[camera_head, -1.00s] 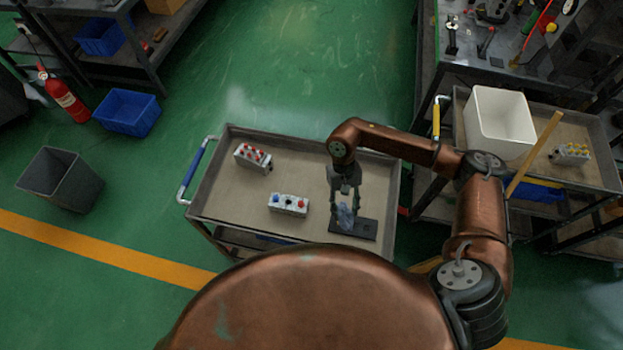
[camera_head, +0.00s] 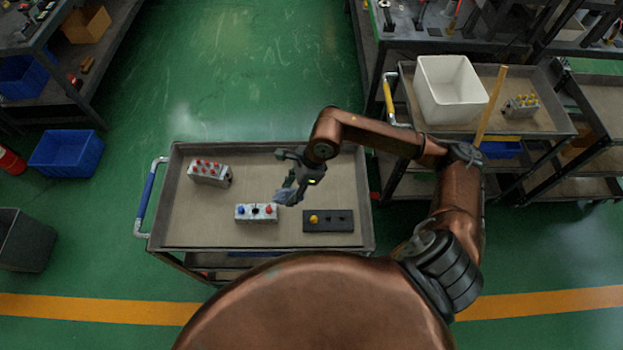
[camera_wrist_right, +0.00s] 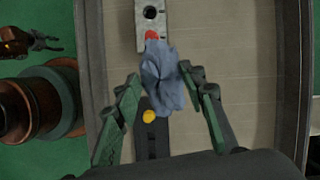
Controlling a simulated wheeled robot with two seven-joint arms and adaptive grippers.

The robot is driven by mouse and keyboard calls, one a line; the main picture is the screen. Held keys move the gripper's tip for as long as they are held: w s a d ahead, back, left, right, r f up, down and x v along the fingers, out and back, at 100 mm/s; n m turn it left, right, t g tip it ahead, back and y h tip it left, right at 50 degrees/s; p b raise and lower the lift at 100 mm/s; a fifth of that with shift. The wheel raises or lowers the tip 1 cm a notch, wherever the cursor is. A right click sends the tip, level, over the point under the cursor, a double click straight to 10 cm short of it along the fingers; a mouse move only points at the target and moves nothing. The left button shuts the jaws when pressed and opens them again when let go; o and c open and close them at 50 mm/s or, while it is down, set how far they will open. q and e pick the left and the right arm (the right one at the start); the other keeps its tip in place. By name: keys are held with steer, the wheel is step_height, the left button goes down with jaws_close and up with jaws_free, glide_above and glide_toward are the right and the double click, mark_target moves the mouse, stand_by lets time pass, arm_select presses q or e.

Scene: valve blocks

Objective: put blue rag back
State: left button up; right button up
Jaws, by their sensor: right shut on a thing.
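The blue rag (camera_head: 287,196) is a crumpled grey-blue cloth. My right gripper (camera_head: 290,190) is shut on it and holds it above the cart tray, just over the red end of the middle valve block (camera_head: 257,213). In the right wrist view the rag (camera_wrist_right: 162,80) hangs between the fingertips of my right gripper (camera_wrist_right: 160,82). It covers part of a black plate with a yellow knob (camera_wrist_right: 148,116). In the head view this black plate (camera_head: 340,222) lies flat at the tray's front right. My left gripper is not in view.
The grey cart tray (camera_head: 190,235) has raised rims. Another valve block with red knobs (camera_head: 208,172) stands at its back left. A second cart at right holds a white bin (camera_head: 450,90) and a block with yellow knobs (camera_head: 521,106). A blue crate (camera_head: 67,153) stands on the floor.

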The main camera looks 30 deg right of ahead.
steer(key=m, duration=0.2)
steer(key=w+r+m+t+h+b, duration=0.1)
steer(key=m, duration=0.2)
steer(key=shift+w+r+t, duration=0.15)
steer(key=shift+w+t, duration=0.05)
steer(key=shift+t, duration=0.1)
steer(key=shift+r+m, duration=0.1)
steer(key=shift+m, duration=0.4)
steer(key=shift+w+d+h, duration=0.2)
steer(key=shift+d+h, duration=0.1)
steer(key=w+d+f, duration=0.1)
steer(key=d+f, duration=0.2)
steer(key=d, duration=0.1)
steer(key=w+d+f+b, duration=0.1)
steer(key=w+d+f, duration=0.1)
steer(key=d+f, duration=0.1)
steer(key=w+d+f, duration=0.1)
steer(key=d+f, duration=0.2)
steer(key=d, duration=0.1)
steer(key=shift+w+d, duration=0.4)
steer(key=shift+d+f, duration=0.15)
steer(key=shift+f, duration=0.1)
steer(key=f, duration=0.3)
steer(key=shift+w+d+f+b, duration=0.1)
steer(key=shift+d+f+b, duration=0.15)
steer(key=shift+b, duration=0.1)
